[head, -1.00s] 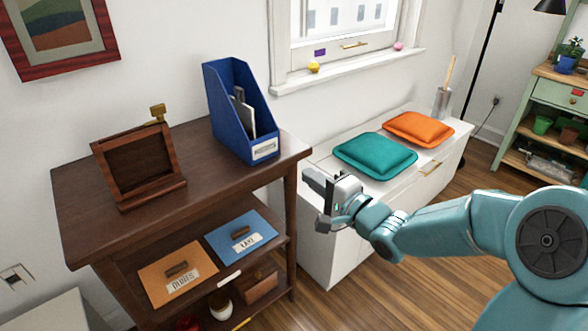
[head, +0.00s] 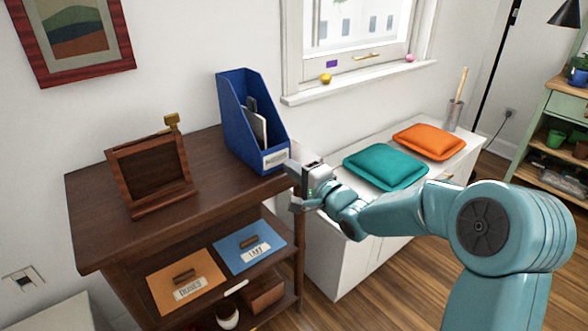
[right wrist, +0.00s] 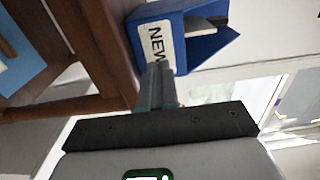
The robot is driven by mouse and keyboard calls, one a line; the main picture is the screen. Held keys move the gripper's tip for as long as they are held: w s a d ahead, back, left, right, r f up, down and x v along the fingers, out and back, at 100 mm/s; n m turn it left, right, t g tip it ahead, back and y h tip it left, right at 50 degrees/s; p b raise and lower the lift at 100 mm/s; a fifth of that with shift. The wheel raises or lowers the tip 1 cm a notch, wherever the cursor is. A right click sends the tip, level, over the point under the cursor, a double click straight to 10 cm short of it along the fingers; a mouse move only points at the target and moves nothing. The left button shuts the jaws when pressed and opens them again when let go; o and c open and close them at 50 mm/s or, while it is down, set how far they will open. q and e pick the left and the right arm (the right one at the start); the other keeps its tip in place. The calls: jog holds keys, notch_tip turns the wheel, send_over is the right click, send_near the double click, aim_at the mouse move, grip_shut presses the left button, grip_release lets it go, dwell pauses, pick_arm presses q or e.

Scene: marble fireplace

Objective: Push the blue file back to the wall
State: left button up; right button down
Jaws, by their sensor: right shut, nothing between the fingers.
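The blue file (head: 234,122) stands upright on the brown shelf's top, near its right end, with papers inside and a white label on its front. In the right wrist view the file (right wrist: 205,52) is straight ahead, its label reading "NEW". My right gripper (head: 293,172) is shut and empty at the file's front lower right corner. In the right wrist view its closed fingers (right wrist: 160,72) overlap the label's edge; I cannot tell whether they touch it. The wall (head: 190,70) is behind the file; the gap between them is hard to judge. My left gripper is not in view.
A wooden frame stand (head: 150,175) is on the shelf top (head: 215,190), left of the file. Orange (head: 180,275) and blue (head: 245,258) folders lie on the shelf below. A white cabinet (head: 335,255) with teal (head: 385,165) and orange (head: 430,140) cushions stands right.

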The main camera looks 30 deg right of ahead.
aim_at(278, 158)
jog(key=shift+w+a+p, duration=0.2)
jog(key=shift+w+p, duration=0.1)
jog(key=shift+w, duration=1.15)
jog(key=shift+w+a+p, duration=0.15)
jog(key=shift+w+p, duration=0.1)
jog(key=shift+w, duration=1.15)
jog(key=shift+w+a+p, duration=0.15)
jog(key=shift+w+p, duration=0.2)
jog(key=shift+w, duration=1.1)
jog(key=shift+r, duration=0.1)
